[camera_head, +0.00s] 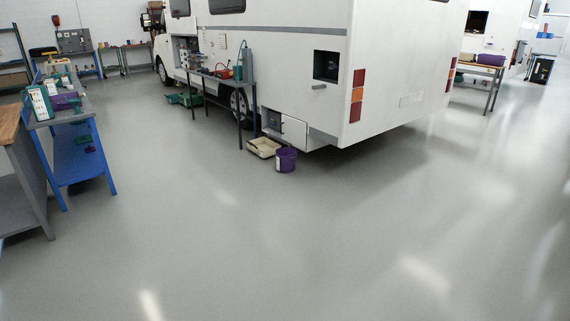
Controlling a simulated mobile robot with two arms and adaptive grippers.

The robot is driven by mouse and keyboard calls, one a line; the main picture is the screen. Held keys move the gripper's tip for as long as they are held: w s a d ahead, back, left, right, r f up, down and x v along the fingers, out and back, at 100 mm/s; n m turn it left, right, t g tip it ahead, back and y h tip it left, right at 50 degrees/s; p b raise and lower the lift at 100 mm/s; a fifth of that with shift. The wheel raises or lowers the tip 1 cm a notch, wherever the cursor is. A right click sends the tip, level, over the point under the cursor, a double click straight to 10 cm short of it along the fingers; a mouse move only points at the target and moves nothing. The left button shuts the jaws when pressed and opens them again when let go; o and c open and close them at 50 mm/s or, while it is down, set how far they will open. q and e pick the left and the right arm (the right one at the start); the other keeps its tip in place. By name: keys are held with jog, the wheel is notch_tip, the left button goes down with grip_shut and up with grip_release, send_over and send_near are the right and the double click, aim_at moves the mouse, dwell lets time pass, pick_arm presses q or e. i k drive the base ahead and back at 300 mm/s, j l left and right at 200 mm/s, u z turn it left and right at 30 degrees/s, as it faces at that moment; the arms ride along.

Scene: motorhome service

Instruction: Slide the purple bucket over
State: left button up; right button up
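The purple bucket (286,160) stands upright on the grey floor near the rear corner of the white motorhome (300,60). It has a pale label on its side. It is just right of a shallow cream tray (263,147) on the floor, close to it; whether they touch is too small to tell. The bucket is below and in front of a small open compartment (285,125) low in the motorhome's side. Neither of my grippers shows in the head view.
A grey table (216,78) with tools stands along the motorhome's side. A blue workbench (78,155) and a wood-topped bench (12,125) stand at the left. A table with a purple item (490,60) is at the far right. The floor (300,250) in front is clear.

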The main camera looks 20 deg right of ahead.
aim_at(286, 157)
jog(key=i+j+z, duration=0.2)
jog(key=i, duration=1.25)
jog(key=i+u, duration=0.1)
jog(key=i, duration=0.6)
jog(key=i+l+u, duration=0.15)
jog(key=i, duration=0.55)
jog(key=i+l+u, duration=0.1)
jog(key=i, duration=0.65)
jog(key=i+l+z, duration=0.1)
jog(key=i+z, duration=0.2)
jog(key=i, duration=0.4)
jog(key=i+z, duration=0.3)
jog(key=i, duration=0.45)
jog(key=i+j+z, duration=0.3)
jog(key=i, duration=0.4)
